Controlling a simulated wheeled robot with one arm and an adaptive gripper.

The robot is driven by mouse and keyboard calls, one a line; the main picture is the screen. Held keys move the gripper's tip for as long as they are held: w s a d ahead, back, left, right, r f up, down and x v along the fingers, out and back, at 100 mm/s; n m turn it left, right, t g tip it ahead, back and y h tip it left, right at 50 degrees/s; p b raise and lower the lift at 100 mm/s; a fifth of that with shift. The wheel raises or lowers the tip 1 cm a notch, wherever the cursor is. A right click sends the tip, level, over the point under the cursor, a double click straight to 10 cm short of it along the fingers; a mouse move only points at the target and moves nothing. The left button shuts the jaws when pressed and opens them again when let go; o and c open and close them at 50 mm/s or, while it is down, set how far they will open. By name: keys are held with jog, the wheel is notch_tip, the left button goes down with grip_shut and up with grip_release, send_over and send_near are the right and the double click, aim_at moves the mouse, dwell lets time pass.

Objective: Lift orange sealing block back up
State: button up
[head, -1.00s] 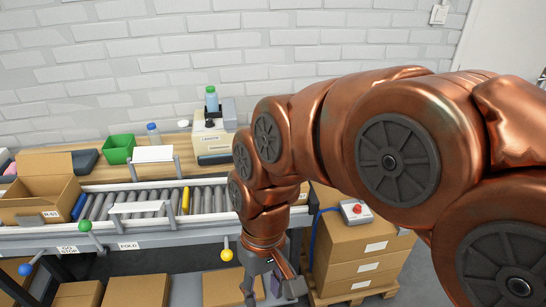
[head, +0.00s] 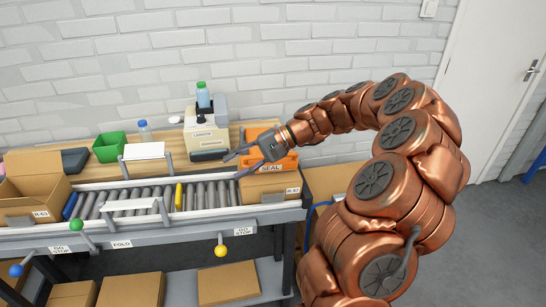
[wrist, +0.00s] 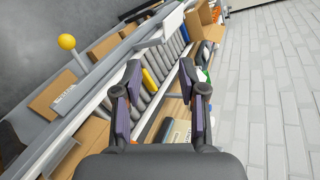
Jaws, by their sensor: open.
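The orange sealing block (head: 288,163), with a SEAL label on its front, is at the right end of the conveyor in the head view. It sits low over a cardboard box (head: 262,188); whether they touch I cannot tell. My gripper (head: 232,168) is in front of the block and partly covers it. Its fingers point left, towards the rollers. In the wrist view my gripper (wrist: 160,68) is open, with nothing between its fingers. I cannot make out the sealing block in the wrist view.
The roller conveyor (head: 150,193) runs left, with a yellow bar (head: 179,196) across it. A label machine (head: 207,128) stands behind the conveyor beside a green bin (head: 110,147). An open carton (head: 35,190) is at the left end. A yellow-knobbed lever (head: 220,250) stands in front.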

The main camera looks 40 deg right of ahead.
jog(key=w+d+f+m+t+h, duration=0.1)
jog(key=d+f+m+t, duration=0.25)
jog(key=d, duration=0.65)
jog(key=w+d+f+m+t, duration=0.1)
jog(key=d+f+m+t, duration=0.25)
jog(key=d, duration=0.75)
jog(key=shift+p+x, duration=1.1)
jog(key=shift+x, duration=2.7)
jog(key=shift+s+a+f, duration=0.1)
jog(key=shift+s, duration=0.1)
grip_shut()
